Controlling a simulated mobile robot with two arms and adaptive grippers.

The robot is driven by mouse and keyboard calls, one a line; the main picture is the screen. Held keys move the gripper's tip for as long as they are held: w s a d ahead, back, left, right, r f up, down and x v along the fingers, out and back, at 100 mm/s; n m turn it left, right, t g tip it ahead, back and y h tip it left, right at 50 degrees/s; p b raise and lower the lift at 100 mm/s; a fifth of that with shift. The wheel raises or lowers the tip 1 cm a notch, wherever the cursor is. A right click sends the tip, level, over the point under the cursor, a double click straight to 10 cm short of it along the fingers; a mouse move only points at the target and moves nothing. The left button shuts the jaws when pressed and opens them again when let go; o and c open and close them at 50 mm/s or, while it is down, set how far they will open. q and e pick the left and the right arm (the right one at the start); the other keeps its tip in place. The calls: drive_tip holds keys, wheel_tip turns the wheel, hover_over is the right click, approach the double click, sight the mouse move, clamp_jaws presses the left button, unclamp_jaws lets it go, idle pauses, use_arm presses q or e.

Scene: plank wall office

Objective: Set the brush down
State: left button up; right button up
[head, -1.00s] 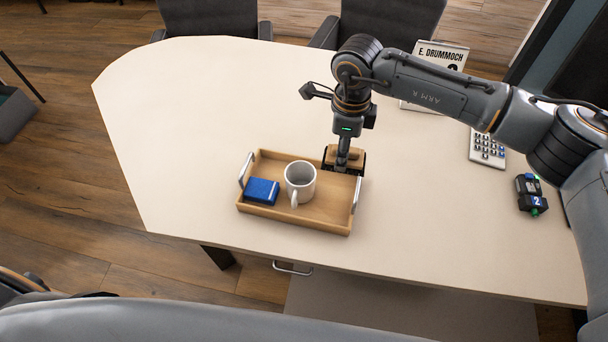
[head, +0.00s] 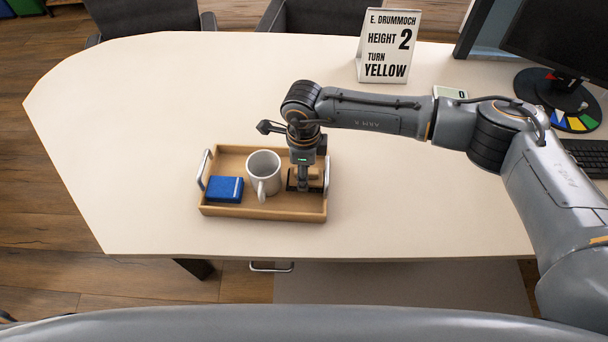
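The wooden tray (head: 262,212) stands near the table's front edge, with metal handles at its left and right ends. My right gripper (head: 304,186) points down inside the tray's right part. It is around the brush (head: 316,174), a light wooden block with a dark underside, partly hidden by the fingers. The brush is at or just above the tray floor; I cannot tell whether it touches. A white mug (head: 264,172) stands in the middle of the tray, left of the gripper. A blue box (head: 225,189) lies at the tray's left. My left gripper is not in view.
The pale table (head: 180,100) is clear left of and behind the tray. A sign (head: 388,46) reads "E. DRUMMOCH HEIGHT 2 TURN YELLOW". A calculator (head: 449,92), a monitor (head: 565,40), a coloured disc (head: 580,122) and a keyboard (head: 588,158) are at right.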

wheel_tip(320, 180, down, 2)
drive_tip(key=shift+f, duration=0.1)
drive_tip(key=shift+w+f, duration=0.25)
drive_tip(key=shift+f, duration=0.05)
drive_tip(key=shift+w, duration=0.1)
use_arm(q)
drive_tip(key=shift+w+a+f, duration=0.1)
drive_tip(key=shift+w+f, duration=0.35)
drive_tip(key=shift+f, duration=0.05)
use_arm(e)
drive_tip(key=shift+s+r, duration=0.1)
drive_tip(key=shift+s, duration=0.1)
drive_tip(key=shift+b, duration=0.4)
drive_tip(key=o, duration=1.3)
drive_tip(key=shift+c, duration=0.2)
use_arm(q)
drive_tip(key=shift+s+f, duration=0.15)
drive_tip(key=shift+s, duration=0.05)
